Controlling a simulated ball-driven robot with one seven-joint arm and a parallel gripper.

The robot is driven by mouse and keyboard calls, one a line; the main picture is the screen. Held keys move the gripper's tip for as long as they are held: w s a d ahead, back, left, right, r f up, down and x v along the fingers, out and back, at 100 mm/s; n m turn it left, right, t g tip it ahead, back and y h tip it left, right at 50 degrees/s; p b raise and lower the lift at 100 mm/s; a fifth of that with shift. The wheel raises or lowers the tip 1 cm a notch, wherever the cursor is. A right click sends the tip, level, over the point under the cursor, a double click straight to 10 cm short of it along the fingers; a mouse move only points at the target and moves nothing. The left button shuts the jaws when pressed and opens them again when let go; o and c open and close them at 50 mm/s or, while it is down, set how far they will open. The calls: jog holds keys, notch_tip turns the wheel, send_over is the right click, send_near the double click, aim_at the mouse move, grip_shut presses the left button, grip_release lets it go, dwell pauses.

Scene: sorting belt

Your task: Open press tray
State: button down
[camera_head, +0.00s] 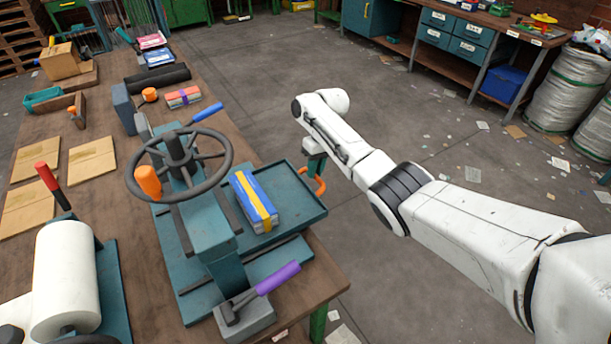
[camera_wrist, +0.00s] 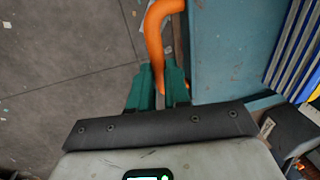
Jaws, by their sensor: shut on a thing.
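The press (camera_head: 212,236) stands on the workbench with a dark hand wheel (camera_head: 178,165) on top. Its teal press tray (camera_head: 300,199) juts out at the right of the press column and carries a blue and white bundle (camera_head: 243,205) with a yellow band. An orange handle (camera_head: 320,184) is on the tray's right side. My gripper (camera_head: 315,160) is at this handle, partly hidden by my arm. In the wrist view, the green fingers of my gripper (camera_wrist: 159,86) are shut on the orange handle (camera_wrist: 154,38), beside the tray's teal edge (camera_wrist: 222,50).
A purple-handled lever (camera_head: 277,279) sits at the bench's front corner. A white roll (camera_head: 66,280) stands at the left, and a colourful bundle (camera_head: 183,97) lies behind the press. The floor (camera_head: 440,140) right of the bench is open, with scattered paper scraps.

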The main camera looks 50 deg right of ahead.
jog(key=s+d+b, duration=0.1)
jog(key=d+b, duration=0.1)
jog(key=d, duration=0.4)
jog(key=shift+s+b, duration=0.4)
jog(key=shift+d, duration=0.1)
jog(key=c, duration=1.1)
grip_release()
notch_tip(320, 180, up, 11)
jog(key=d, duration=0.1)
jog(key=shift+s+d+f, duration=0.2)
jog(key=shift+s+d, duration=0.05)
jog(key=shift+d, duration=0.15)
